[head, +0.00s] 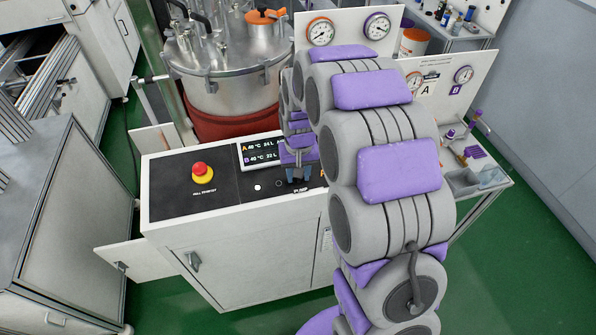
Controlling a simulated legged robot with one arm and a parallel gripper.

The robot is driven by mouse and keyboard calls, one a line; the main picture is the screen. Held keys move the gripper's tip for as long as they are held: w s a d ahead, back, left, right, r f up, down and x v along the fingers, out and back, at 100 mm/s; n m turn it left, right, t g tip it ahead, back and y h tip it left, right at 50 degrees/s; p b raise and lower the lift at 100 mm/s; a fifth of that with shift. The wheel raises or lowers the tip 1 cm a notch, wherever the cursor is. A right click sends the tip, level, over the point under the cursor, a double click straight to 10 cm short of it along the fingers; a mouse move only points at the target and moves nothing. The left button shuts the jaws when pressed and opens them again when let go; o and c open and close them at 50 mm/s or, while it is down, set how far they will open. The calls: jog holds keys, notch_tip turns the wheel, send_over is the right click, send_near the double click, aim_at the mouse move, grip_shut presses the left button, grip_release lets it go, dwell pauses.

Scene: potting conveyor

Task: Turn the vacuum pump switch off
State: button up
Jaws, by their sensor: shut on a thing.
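The white control cabinet (185,235) stands in the middle with a black sloped panel (215,200) on top. The word PUMP is printed near the panel's front edge, at my gripper. My gripper (298,178) points down onto the panel just above this label and is shut on the pump switch. The fingers cover the switch, so its position cannot be made out. A small display (260,154) with A and B readings sits left of my gripper.
A red emergency button (202,171) on a yellow base stands on the panel's left. A metal tank (222,75) stands behind the cabinet. Pressure gauges (377,27) on white boards are behind my arm. A bench (480,182) with small purple items is at the right.

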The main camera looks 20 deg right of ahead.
jog(key=n, duration=0.3)
jog(key=shift+a+r+n+p, duration=0.1)
jog(key=shift+n+p, duration=0.2)
jog(key=shift+p, duration=0.05)
jog(key=shift+n+h+p, duration=0.45)
jog(key=shift+n+h, duration=0.05)
jog(key=shift+n, duration=1)
jog(key=o, duration=1)
jog(key=shift+o, duration=0.2)
notch_tip(320, 180, up, 17)
jog(key=a, duration=0.1)
jog(key=shift+s+a, duration=0.15)
jog(key=shift+s, duration=0.15)
jog(key=shift+s, duration=0.1)
